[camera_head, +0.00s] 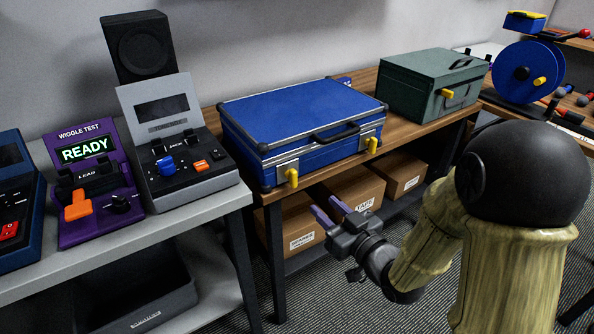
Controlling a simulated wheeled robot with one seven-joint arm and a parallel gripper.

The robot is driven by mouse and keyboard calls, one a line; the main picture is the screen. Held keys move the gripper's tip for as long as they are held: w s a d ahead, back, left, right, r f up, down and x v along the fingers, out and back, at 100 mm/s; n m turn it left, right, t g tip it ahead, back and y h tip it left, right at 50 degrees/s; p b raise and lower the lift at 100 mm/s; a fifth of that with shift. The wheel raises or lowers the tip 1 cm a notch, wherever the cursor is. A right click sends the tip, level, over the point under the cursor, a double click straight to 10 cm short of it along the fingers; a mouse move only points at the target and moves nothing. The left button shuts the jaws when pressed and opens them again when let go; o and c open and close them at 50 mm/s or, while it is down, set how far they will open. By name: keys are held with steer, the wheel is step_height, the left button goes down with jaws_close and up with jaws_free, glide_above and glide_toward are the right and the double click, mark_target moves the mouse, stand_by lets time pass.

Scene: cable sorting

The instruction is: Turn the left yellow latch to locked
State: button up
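A blue hard case (300,112) with silver edges and a black front handle (337,131) lies closed on the wooden bench. Its left yellow latch (292,178) hangs down at the front left. Its right yellow latch (372,145) also points down at the front right. My gripper (327,210) is in front of the bench, below and to the right of the left latch and apart from it. Its two purple-tipped fingers are spread, with nothing between them.
Cardboard boxes (352,187) sit on the shelf under the bench. A green case (425,80) with a yellow latch stands right of the blue case. A grey tester (180,140) and a purple wiggle tester (92,190) stand on the left table. Floor in front is clear.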

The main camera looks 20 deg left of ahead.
mark_target(296, 179)
steer(key=shift+w+a+r+p, duration=0.15)
steer(key=shift+a+p, duration=0.2)
steer(key=shift+p, duration=1.3)
steer(key=x, duration=1.1)
steer(key=shift+w+a+f, duration=0.2)
steer(key=shift+w+f, duration=0.05)
jaws_close()
